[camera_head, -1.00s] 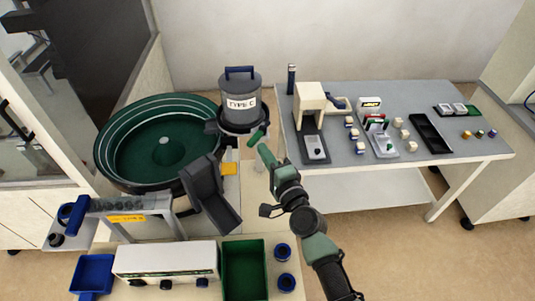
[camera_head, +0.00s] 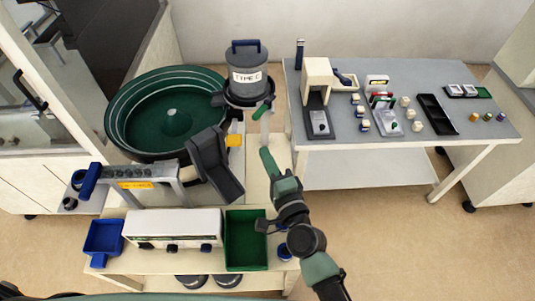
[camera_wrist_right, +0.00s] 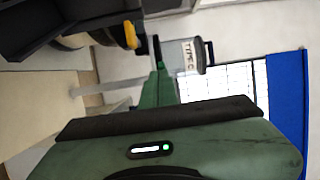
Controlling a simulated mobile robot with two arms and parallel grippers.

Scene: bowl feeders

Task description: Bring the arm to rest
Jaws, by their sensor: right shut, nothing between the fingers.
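My right arm comes in from the lower right in the head view. Its green right gripper (camera_head: 268,158) is shut and empty, pointing up the picture in front of the feeder bench's right edge. In the right wrist view the gripper (camera_wrist_right: 156,88) shows with nothing held. The grey TYPE C canister (camera_head: 246,72) stands beyond it, with a blue handle on top, and also shows in the wrist view (camera_wrist_right: 181,55). My left gripper is not in view.
The green bowl feeder (camera_head: 172,112), a dark chute (camera_head: 213,163), a white control box (camera_head: 174,228), a green tray (camera_head: 246,240) and a blue bin (camera_head: 103,237) are left of the arm. A grey table (camera_head: 345,145) with small parts stands right, with open floor in front.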

